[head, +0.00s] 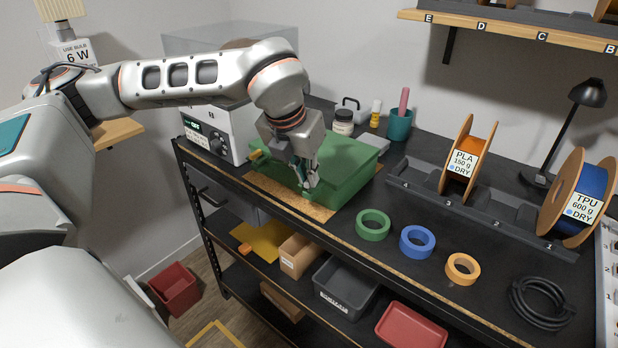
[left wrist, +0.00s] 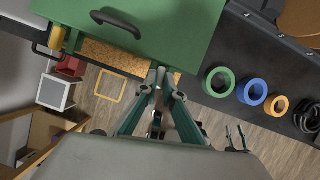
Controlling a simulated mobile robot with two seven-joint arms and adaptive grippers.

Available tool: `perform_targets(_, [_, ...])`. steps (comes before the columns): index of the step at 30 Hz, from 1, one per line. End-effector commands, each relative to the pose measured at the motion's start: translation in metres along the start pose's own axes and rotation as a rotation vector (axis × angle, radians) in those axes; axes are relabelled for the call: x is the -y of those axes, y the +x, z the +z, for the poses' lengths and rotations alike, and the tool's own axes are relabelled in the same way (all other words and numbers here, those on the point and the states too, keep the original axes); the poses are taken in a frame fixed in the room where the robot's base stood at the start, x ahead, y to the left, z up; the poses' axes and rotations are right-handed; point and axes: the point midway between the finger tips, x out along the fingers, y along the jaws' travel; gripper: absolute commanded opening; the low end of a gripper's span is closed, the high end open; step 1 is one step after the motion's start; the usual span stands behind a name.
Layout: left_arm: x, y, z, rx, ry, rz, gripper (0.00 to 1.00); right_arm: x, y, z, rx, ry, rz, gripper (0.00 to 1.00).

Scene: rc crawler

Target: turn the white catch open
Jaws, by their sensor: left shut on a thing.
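A green case (head: 345,166) with a dark handle lies on a cork mat (head: 262,187) on the black bench. A yellow catch (head: 256,154) sits on the left part of its front side; it also shows in the left wrist view (left wrist: 57,37). My left gripper (head: 306,182) is at the right part of the front side, pointing down. In the left wrist view its fingertips (left wrist: 163,88) are closed around a small pale piece, the white catch (left wrist: 157,75), at the case's edge. The fingers hide much of the catch, and its turn angle is unclear. My right gripper is not in view.
Green (head: 373,224), blue (head: 417,242) and orange (head: 462,269) rings lie right of the case. A spool rack (head: 480,214) stands behind them. A white machine (head: 215,134) is left of the case, and a jar (head: 343,122) and teal cup (head: 398,125) are behind it.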

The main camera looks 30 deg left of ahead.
Motion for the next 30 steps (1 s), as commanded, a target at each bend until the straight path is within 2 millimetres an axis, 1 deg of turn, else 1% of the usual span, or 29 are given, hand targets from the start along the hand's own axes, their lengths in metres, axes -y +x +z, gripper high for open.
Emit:
perform_targets(4, [-0.0016,0.0009,-0.0009,-0.003,0.076,-0.032,0.0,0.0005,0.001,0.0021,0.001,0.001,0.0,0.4])
perform_targets(10, [-0.002,0.0002,-0.0005,-0.003,0.145,-0.06,0.0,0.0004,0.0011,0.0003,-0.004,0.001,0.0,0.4])
perform_targets(27, [-0.0021,-0.0002,0.0,-0.001,0.178,-0.073,0.0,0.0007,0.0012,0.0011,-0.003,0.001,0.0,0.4])
perform_targets(28, [-0.0021,-0.0002,0.0,-0.001,0.178,-0.073,0.13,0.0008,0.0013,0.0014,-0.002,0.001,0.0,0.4])
perform_targets(29, [-0.0021,-0.0002,0.0,-0.001,0.177,-0.073,0.15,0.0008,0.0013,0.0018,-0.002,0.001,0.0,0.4])
perform_targets(30, [-0.0021,-0.0002,0.0,-0.001,0.177,-0.073,0.15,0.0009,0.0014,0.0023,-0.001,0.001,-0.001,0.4])
